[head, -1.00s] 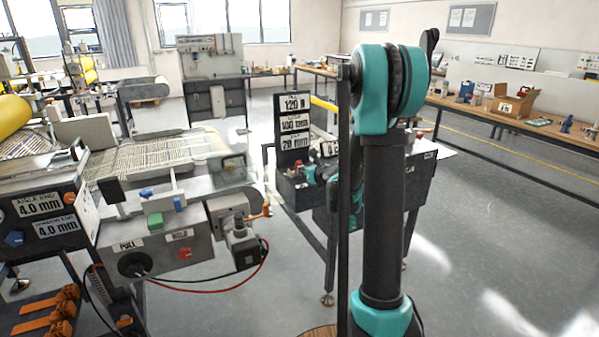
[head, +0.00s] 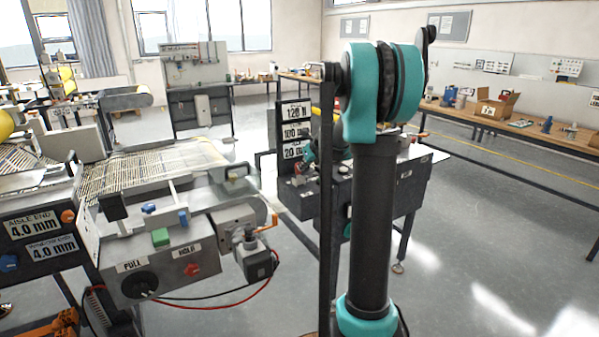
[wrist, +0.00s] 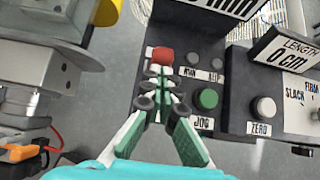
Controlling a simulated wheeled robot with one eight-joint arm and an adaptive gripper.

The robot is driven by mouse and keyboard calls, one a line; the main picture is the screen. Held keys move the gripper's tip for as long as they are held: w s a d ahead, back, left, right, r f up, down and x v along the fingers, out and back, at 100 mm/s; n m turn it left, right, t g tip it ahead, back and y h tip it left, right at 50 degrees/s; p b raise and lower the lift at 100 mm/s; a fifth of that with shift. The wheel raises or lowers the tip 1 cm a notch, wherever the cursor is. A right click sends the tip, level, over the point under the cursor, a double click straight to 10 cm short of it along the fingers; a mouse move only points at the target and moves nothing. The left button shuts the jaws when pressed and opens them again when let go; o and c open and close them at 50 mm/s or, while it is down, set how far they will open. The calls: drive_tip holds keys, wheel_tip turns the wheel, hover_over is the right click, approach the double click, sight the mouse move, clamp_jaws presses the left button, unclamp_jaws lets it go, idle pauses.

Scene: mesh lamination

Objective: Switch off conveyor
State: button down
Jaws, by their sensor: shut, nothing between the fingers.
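In the wrist view, my gripper (wrist: 158,82) is shut and empty. Its fingertips point at a red button (wrist: 163,56) on a dark control box, just beyond them; I cannot tell whether they touch it. On the same box are a green button (wrist: 208,98) marked JOG, a pale knob (wrist: 264,107) marked ZERO and two small grey buttons above the green one. In the head view, this box appears to be on the bench behind my arm, and my gripper is mostly hidden there. A mesh conveyor (head: 125,172) lies at the left.
The conveyor's front box carries a black PULL knob (head: 139,284) and a red HOLD button (head: 192,269). A dark sign (head: 294,131) reading 120 N stands on the bench. A long side bench (head: 480,125) runs along the right wall. The floor (head: 480,240) at right is clear.

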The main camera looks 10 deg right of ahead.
drive_tip(key=shift+w+a+r, duration=0.1)
drive_tip(key=shift+w+a, duration=0.15)
drive_tip(key=shift+w, duration=0.5)
drive_tip(key=shift+w+a+r, duration=0.1)
drive_tip(key=shift+w+a, duration=0.15)
drive_tip(key=shift+w, duration=0.45)
drive_tip(key=shift+w+a+r, duration=0.1)
drive_tip(key=shift+w+a, duration=0.15)
drive_tip(key=shift+w, duration=0.6)
